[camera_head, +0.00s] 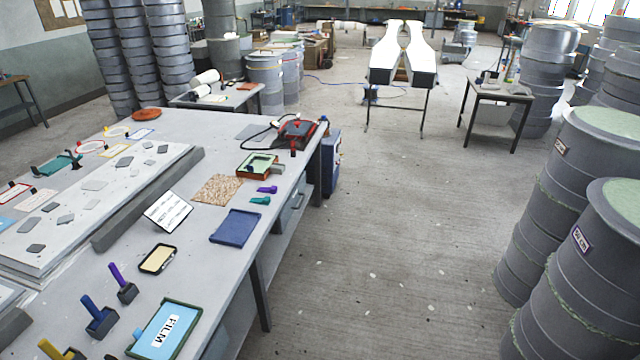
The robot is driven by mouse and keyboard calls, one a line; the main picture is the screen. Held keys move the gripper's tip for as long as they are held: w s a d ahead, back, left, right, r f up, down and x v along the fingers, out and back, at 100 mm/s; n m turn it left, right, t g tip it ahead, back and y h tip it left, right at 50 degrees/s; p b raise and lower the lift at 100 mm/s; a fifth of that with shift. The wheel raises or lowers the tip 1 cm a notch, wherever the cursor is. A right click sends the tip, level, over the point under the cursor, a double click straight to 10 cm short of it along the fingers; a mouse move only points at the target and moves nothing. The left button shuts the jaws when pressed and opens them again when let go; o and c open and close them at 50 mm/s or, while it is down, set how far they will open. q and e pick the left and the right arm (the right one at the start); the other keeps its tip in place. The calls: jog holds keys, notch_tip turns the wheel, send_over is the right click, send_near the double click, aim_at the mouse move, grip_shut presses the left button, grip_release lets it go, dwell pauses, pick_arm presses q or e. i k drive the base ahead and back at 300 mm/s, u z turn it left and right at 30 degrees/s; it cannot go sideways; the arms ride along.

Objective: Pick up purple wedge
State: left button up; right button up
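A small purple piece (267,189), which looks like the purple wedge, lies on the long grey worktable (190,240) near its right edge. A similar teal piece (260,201) lies just in front of it, and the two look slightly apart. A purple-handled tool (119,276) stands farther forward on the same table. Neither of my grippers shows in the head view.
Near the purple piece are a brown textured mat (217,190), a dark blue tray (236,229) and a green-and-orange box (257,165). Stacked grey drums (580,200) stand at the right. The floor (400,240) between table and drums is clear.

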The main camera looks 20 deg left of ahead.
aim_at(273, 190)
jog(key=i, duration=1.45)
jog(key=u, duration=0.8)
